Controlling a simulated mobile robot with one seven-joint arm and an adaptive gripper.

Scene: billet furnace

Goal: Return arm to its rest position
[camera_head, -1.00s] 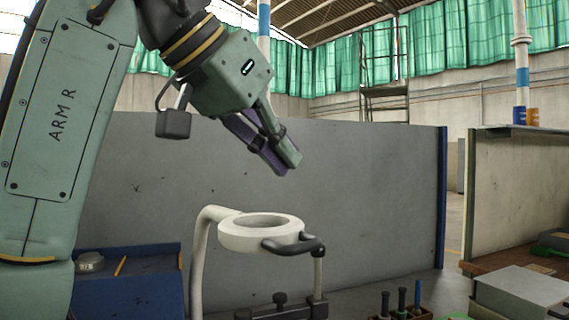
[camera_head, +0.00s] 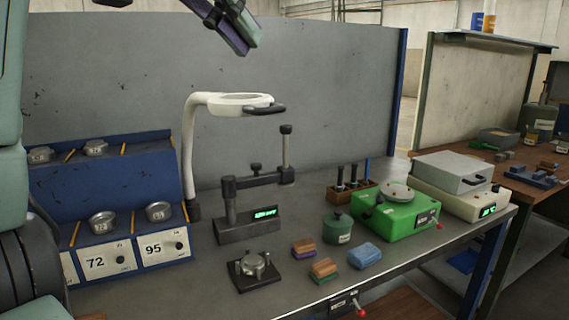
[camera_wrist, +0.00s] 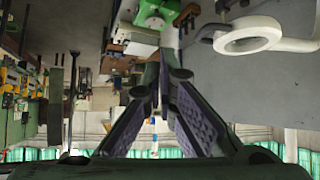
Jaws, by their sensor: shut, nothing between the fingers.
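My gripper (camera_head: 244,46) is at the top of the head view, raised above the bench and in front of the grey partition. Its fingers are shut with nothing between them. In the wrist view the fingers (camera_wrist: 166,62) meet at their tips and hold nothing. Part of my green arm shows along the left edge of the head view; the rest of the arm is out of frame.
Below stands a white ring magnifier (camera_head: 240,101). The bench carries a blue rack (camera_head: 100,172), a gauge stand (camera_head: 248,228), a green device (camera_head: 395,214), a green pot (camera_head: 337,228) and several small blocks. The grey partition (camera_head: 330,90) rises behind. Air around my gripper looks clear.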

